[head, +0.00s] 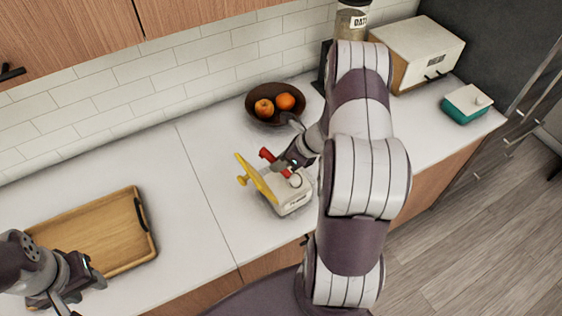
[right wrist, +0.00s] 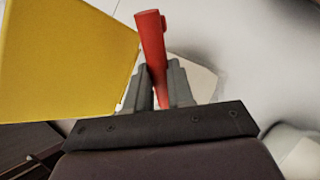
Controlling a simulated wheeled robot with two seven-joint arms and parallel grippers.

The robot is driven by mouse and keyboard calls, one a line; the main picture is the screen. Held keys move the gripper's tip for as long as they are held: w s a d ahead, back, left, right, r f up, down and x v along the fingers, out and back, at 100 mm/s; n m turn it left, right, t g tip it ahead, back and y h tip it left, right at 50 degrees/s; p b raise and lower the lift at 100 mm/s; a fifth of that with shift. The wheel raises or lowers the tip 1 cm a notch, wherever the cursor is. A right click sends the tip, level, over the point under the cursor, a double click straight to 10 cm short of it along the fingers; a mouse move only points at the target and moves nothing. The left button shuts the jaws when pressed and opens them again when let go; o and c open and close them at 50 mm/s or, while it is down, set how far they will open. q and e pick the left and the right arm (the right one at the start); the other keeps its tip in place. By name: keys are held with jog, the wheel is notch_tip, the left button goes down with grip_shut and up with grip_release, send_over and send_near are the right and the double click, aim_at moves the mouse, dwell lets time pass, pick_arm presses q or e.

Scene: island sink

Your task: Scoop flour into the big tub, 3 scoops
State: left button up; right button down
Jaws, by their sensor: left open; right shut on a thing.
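A cream tub (head: 294,204) with dark lettering stands on the counter in the middle of the head view. Its yellow lid (head: 256,178) with a round knob stands tilted up at its left side. My right gripper (head: 290,165) is over this tub, shut on a red handle (head: 267,155). The handle also sticks up between the fingers in the right wrist view (right wrist: 150,38); the rest of the scoop is hidden. No flour is visible. My left gripper (head: 78,292) is open and empty, by the tray at the lower left. I cannot tell which container is the big tub.
A wooden tray (head: 128,203) lies at the left. A bowl (head: 262,119) with oranges is behind the tub. A bread box (head: 432,45), a jar (head: 351,20) and a teal box with a pale lid (head: 463,110) stand to the right. Counter between tray and tub is clear.

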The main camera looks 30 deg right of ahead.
jog(key=shift+r+p, duration=1.95)
jog(key=shift+r, duration=0.75)
